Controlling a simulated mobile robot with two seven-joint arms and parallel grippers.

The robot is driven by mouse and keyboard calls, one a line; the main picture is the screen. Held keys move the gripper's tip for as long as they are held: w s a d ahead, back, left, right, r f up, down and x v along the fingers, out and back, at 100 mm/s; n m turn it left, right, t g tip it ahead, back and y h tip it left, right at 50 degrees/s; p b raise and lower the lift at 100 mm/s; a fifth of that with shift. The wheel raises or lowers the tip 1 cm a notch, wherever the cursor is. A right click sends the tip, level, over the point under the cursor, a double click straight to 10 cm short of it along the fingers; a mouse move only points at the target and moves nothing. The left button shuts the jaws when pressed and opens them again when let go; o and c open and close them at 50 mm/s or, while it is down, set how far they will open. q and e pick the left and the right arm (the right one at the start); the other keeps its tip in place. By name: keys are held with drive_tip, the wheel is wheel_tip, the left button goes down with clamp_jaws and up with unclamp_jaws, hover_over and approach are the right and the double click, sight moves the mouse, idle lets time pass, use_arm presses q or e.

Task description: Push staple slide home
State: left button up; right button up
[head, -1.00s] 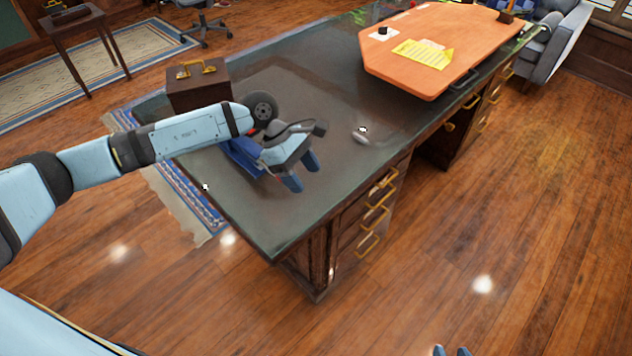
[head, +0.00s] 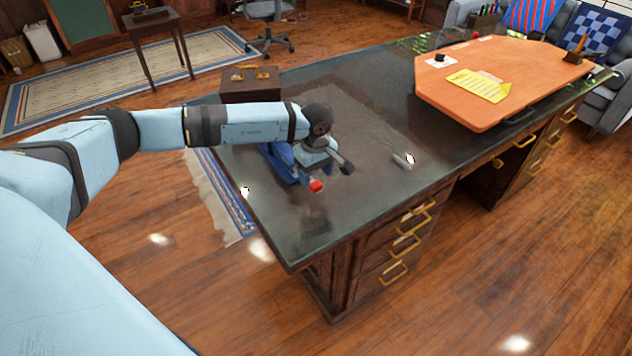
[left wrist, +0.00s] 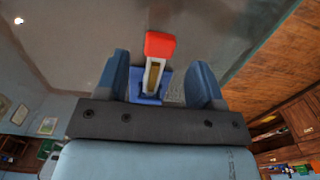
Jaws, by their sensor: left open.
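The stapler lies on the dark desk (head: 300,222), with its blue body (head: 277,160) partly hidden behind my left arm. The red end (head: 316,186) of its slide sticks out toward the desk's near edge. In the left wrist view, the red end (left wrist: 160,44) shows at the tip of a pale slide with a gold-coloured strip (left wrist: 153,75), above a blue part of the stapler (left wrist: 150,99). My left gripper (left wrist: 160,64) is open, with a blue finger on each side of the slide and a gap to both. My right gripper is out of view.
A brown case (head: 250,88) with gold handles stands at the desk's far left. A small grey object (head: 401,160) lies right of the stapler. An orange board (head: 500,75) with a yellow sheet (head: 480,86) covers the far right. The desk's near left corner is clear.

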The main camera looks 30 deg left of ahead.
sight(316, 184)
use_arm(q)
drive_tip(key=shift+f, duration=1.85)
clamp_jaws()
drive_tip(key=a+b, duration=0.1)
drive_tip(key=w+a, duration=0.1)
drive_tip(key=a, duration=0.1)
drive_tip(key=shift+w+a+f+b, duration=0.15)
drive_tip(key=shift+b, duration=0.25)
drive_tip(key=shift+a, duration=0.2)
unclamp_jaws()
drive_tip(key=shift+d, duration=0.1)
